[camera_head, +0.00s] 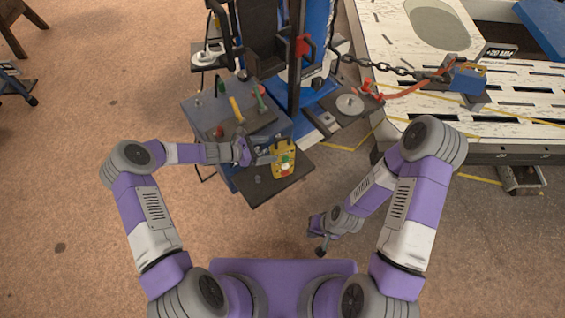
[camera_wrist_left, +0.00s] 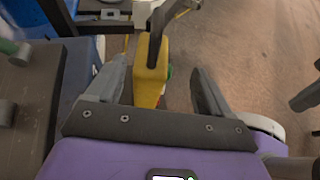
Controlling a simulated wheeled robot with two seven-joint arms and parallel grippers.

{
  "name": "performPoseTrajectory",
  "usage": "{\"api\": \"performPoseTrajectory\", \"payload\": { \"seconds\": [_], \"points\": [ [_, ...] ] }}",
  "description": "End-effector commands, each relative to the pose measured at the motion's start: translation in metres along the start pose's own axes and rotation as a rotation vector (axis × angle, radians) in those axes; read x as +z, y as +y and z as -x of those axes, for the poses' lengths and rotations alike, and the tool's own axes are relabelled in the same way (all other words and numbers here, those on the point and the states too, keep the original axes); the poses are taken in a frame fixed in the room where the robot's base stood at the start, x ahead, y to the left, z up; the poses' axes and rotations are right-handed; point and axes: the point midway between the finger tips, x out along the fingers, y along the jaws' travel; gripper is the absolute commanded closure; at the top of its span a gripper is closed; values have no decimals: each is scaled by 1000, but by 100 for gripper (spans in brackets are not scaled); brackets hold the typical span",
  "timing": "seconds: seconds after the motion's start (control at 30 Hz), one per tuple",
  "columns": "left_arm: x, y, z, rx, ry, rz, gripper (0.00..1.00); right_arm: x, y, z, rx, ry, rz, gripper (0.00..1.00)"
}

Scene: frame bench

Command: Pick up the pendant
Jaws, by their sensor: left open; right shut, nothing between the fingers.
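The pendant (camera_head: 283,160) is a yellow control box with a green and a red button, standing over the dark lower shelf of the frame bench. In the left wrist view the pendant (camera_wrist_left: 151,80) shows edge-on between the fingers, with a dark hook or handle at its top. My left gripper (camera_head: 265,159) is open, and its fingers (camera_wrist_left: 163,85) reach toward the pendant from the left. I cannot tell whether they touch it. My right gripper (camera_head: 318,240) is shut and empty, low over the floor to the right of the bench.
A grey-blue cabinet (camera_head: 203,113) with hammers on its top stands left of the pendant. The dark shelf (camera_head: 262,192) sticks out below it. A blue post (camera_head: 315,50) rises behind. A chain (camera_head: 395,68) runs right to a white platform. The floor in front is clear.

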Motion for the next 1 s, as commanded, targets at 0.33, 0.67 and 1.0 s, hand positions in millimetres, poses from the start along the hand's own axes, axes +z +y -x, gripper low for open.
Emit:
{"api": "performPoseTrajectory", "payload": {
  "seconds": [0.33, 0.67, 1.0],
  "points": [
    [-11, 6, -17, 13, -23, 18, 19, -1, 6, -18, -1, 2, 1, 100],
    [-14, 10, -61, 11, -21, 16, 19, -2, 11, -31, -1, 2, 1, 100],
    [-12, 12, -81, 16, -20, 16, 19, -2, 12, -34, -1, 1, 1, 100]
  ]
}}
